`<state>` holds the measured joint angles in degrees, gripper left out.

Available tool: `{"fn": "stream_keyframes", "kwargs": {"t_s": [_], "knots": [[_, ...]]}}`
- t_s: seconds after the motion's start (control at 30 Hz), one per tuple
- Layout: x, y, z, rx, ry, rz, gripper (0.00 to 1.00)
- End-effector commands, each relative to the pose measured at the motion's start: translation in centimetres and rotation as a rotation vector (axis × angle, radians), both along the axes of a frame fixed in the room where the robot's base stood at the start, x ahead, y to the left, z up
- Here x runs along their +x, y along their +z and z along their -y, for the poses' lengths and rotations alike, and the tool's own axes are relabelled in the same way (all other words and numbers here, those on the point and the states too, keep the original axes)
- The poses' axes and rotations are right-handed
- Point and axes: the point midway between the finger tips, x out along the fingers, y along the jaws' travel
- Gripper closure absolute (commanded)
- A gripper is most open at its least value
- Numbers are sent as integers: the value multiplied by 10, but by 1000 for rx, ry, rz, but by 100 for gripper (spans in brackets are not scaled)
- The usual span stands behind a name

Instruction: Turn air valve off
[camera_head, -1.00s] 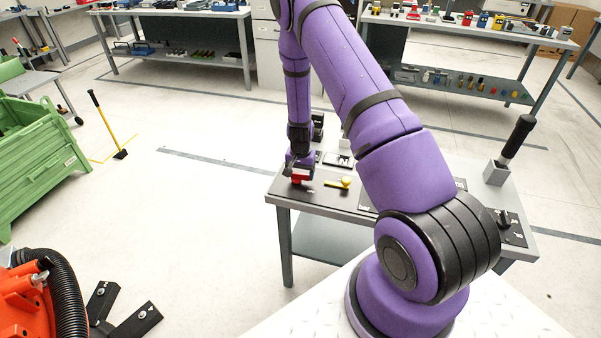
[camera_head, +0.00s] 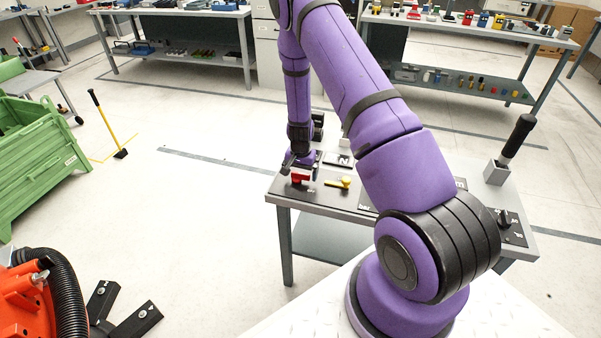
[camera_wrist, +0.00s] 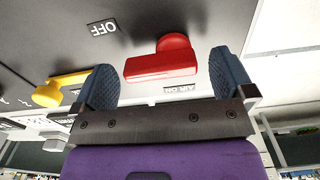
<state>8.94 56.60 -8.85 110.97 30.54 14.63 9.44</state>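The red air valve handle (camera_wrist: 160,65) lies between the fingers of my gripper (camera_wrist: 165,80) in the wrist view. The fingers are spread wide, one on each side, with visible gaps to the handle. The handle's round hub (camera_wrist: 173,43) is above the bar. An "AIR ON" label (camera_wrist: 181,89) shows just below the handle, and an "OFF" label (camera_wrist: 103,28) is at upper left. In the head view, my gripper (camera_head: 298,170) is low over the panel's left end, at the red handle (camera_head: 297,180), partly hiding it.
A yellow valve handle (camera_head: 340,183) is on the same panel, close to the right of the red one; the wrist view shows it left of the fingers (camera_wrist: 60,86). The table (camera_head: 330,207) also carries a black-handled lever (camera_head: 516,140) and a black knob (camera_head: 504,217) at right.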

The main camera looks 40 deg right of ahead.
Motion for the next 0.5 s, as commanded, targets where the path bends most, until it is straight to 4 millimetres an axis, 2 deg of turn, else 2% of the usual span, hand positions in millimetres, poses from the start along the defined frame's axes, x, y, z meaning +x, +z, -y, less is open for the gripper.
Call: {"fn": "stream_keyframes", "kwargs": {"t_s": [0.23, 0.5], "knots": [[0, 12, -1, 0, 2, 1, 0], [1, 60, 0, 0, 2, 3, 0]]}}
